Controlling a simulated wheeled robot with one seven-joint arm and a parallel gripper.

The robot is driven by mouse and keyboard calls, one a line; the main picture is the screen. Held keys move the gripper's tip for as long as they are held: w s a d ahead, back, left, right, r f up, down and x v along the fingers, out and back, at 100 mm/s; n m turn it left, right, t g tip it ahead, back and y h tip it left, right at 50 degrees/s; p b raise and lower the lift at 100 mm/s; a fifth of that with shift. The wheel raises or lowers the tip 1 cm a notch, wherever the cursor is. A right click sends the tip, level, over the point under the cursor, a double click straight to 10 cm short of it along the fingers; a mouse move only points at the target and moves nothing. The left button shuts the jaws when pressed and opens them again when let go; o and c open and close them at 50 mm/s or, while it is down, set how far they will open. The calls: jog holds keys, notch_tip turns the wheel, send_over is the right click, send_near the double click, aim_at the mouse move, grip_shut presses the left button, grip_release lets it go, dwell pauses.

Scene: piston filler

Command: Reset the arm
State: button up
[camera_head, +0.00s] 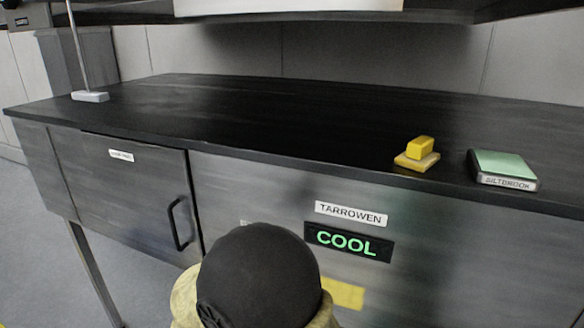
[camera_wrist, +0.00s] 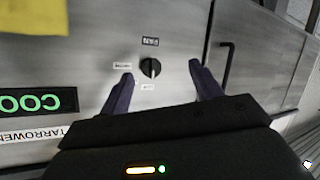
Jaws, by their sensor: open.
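My gripper (camera_wrist: 161,73) is open, with its two dark fingers spread apart and nothing held between them. It faces the grey metal front panel of the machine. A round black knob (camera_wrist: 150,68) with small white labels around it shows between the fingers, nearer the left one. No finger is seen touching the knob, but the depth gap is hard to tell. In the head view my dark, rounded arm part (camera_head: 258,278) covers the lower middle of the panel and hides the knob and gripper.
A dark worktop (camera_head: 270,115) carries a yellow block on a base (camera_head: 418,153) and a green-topped box (camera_head: 505,168). The panel has a "COOL" display (camera_head: 348,241) under a "TARROWEN" label (camera_head: 351,213) and a yellow patch (camera_head: 343,293). A cabinet door handle (camera_head: 178,224) juts out at left.

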jog(key=w+d+f+m+g+y, duration=0.15)
jog(key=d+g, duration=0.35)
jog(key=d, duration=0.8)
jog(key=s+d+f+m+g+h+b, duration=0.1)
jog(key=s+d+g, duration=0.5)
jog(key=s+d, duration=0.8)
jog(key=d+f, duration=0.1)
jog(key=d, duration=0.2)
jog(key=shift+s+d+f+m, duration=0.15)
jog(key=shift+s+d+m, duration=0.15)
jog(key=shift+m, duration=0.05)
